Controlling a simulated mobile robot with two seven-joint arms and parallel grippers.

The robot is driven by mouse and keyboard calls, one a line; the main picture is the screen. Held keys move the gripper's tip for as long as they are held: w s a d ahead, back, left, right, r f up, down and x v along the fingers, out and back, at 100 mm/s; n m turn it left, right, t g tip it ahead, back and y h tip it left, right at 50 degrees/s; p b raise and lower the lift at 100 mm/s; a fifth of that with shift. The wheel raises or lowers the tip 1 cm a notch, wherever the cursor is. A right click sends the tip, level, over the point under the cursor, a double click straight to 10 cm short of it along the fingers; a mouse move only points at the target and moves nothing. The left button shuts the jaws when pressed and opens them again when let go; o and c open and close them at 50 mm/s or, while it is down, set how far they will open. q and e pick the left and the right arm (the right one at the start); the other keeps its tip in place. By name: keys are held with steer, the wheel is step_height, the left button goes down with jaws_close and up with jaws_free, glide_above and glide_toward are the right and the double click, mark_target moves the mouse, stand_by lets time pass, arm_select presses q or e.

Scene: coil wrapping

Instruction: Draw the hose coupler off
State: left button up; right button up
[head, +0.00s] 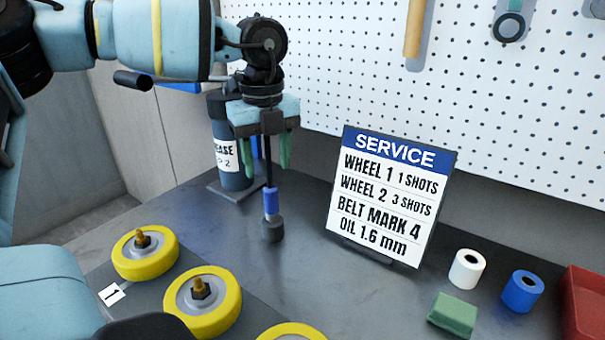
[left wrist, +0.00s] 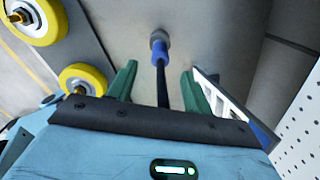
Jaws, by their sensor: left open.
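The hose coupler (head: 271,202) has a blue sleeve and a dark grey round end low at the bench, below a thin black stem. I cannot tell whether the grey end is part of it or a separate piece. My left gripper (head: 271,158) points down above it, its green fingers apart, open and empty. In the left wrist view the black stem runs between the fingers, and the blue sleeve (left wrist: 160,54) lies just beyond the fingertips. A dark grease canister (head: 230,150) stands behind the gripper, partly hidden. My right gripper is not in view.
Yellow wheels with brass fittings (head: 146,252) lie front left. A service sign (head: 388,195) stands right of the coupler. A white roll (head: 467,269), blue roll (head: 522,291), green block (head: 453,314) and red bin (head: 585,305) are at right.

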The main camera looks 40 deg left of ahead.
mark_target(270, 187)
arm_select(q)
steer(key=shift+s+f, duration=0.2)
steer(key=shift+f, duration=0.3)
steer(key=shift+d+f, duration=0.1)
steer(key=shift+w, duration=0.3)
steer(key=shift+f, duration=0.1)
steer(key=shift+s+f, duration=0.15)
steer(key=shift+f, duration=0.35)
step_height(270, 187, down, 6)
steer(key=shift+r, duration=0.25)
steer(key=shift+f, duration=0.55)
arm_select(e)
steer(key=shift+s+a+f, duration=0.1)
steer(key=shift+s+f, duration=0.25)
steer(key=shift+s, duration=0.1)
arm_select(q)
steer(key=shift+c, duration=0.4)
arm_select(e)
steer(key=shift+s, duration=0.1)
